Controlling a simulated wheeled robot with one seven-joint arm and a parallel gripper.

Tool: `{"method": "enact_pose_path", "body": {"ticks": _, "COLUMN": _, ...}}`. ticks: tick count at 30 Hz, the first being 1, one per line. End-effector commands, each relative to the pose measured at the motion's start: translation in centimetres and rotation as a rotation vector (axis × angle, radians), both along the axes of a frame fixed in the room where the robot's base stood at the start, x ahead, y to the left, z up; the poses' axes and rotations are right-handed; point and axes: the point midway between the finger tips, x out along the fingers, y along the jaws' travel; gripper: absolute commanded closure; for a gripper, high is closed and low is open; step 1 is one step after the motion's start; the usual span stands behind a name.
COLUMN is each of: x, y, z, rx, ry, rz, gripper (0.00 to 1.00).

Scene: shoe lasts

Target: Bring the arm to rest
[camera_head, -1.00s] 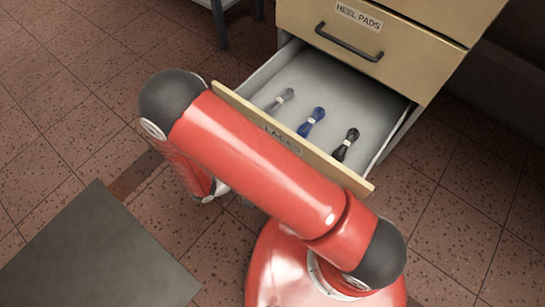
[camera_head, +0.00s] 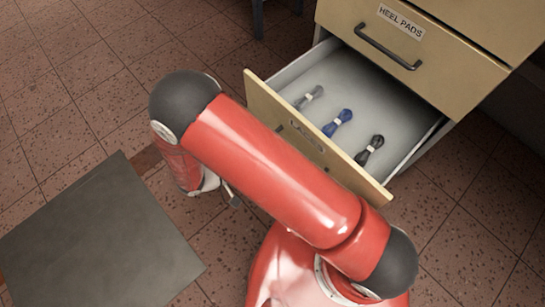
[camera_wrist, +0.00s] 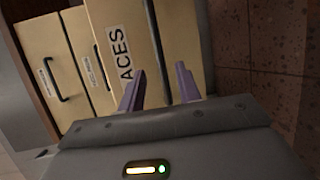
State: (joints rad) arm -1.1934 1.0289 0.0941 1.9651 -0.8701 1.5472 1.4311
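My gripper (camera_wrist: 159,88) shows in the wrist view with its two fingers apart and nothing between them. It is in front of the drawer front (camera_wrist: 128,45), whose label reads "ACES" there. In the head view my red arm is folded across the picture and hides part of that drawer front (camera_head: 262,98). A small dark part of the gripper shows below the arm, on the near side of the drawer.
The open drawer holds a grey lace bundle (camera_head: 309,97), a blue one (camera_head: 338,122) and a black one (camera_head: 370,150). A closed "HEEL PADS" drawer (camera_head: 440,60) is above. A grey mat (camera_head: 95,240) lies on the tiled floor at left.

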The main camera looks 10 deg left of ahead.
Motion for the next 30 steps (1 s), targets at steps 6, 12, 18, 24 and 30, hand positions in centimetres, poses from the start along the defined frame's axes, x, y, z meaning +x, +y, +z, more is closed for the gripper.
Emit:
{"method": "enact_pose_path", "body": {"ticks": 6, "x": 0.0, "y": 0.0, "z": 0.0, "rx": 0.0, "ry": 0.0, "rz": 0.0, "gripper": 0.66}}
{"method": "enact_pose_path", "body": {"ticks": 12, "x": 0.1, "y": 0.0, "z": 0.0, "rx": 0.001, "ry": 0.001, "rz": -0.001, "gripper": 0.66}}
{"method": "enact_pose_path", "body": {"ticks": 18, "x": 1.5, "y": -1.2, "z": 3.2, "rx": 0.066, "ry": 0.055, "rz": -0.1, "gripper": 0.66}}
{"method": "enact_pose_path", "body": {"ticks": 24, "x": 3.8, "y": -5.2, "z": 10.3, "rx": 0.26, "ry": 0.197, "rz": -0.312, "gripper": 0.66}}
{"method": "enact_pose_path", "body": {"ticks": 30, "x": 4.7, "y": -9.9, "z": 16.8, "rx": 0.52, "ry": 0.307, "rz": -0.454, "gripper": 0.66}}
